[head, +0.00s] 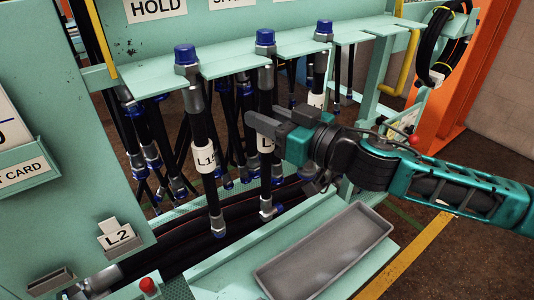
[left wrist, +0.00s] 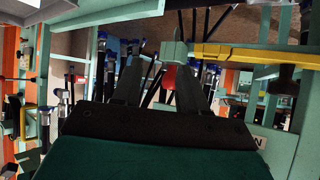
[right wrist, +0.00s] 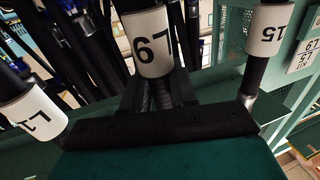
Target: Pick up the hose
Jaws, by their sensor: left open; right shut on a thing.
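Black hoses with blue caps hang from the green slotted rail (head: 225,65). My right gripper (head: 272,125) is shut on the middle hose (head: 266,95), just at its white label, which is partly covered. In the right wrist view this hose's label (right wrist: 151,42) reads upside down as L9, between the fingers. The hose's blue cap (head: 265,37) still shows above the rail, and its lower end hangs free.
The L15 hose (head: 203,130) hangs close on the left, and another labelled hose (head: 318,85) on the right. A grey tray (head: 325,250) lies below in front. A red button (head: 148,286) stands at lower left, and several hoses crowd behind.

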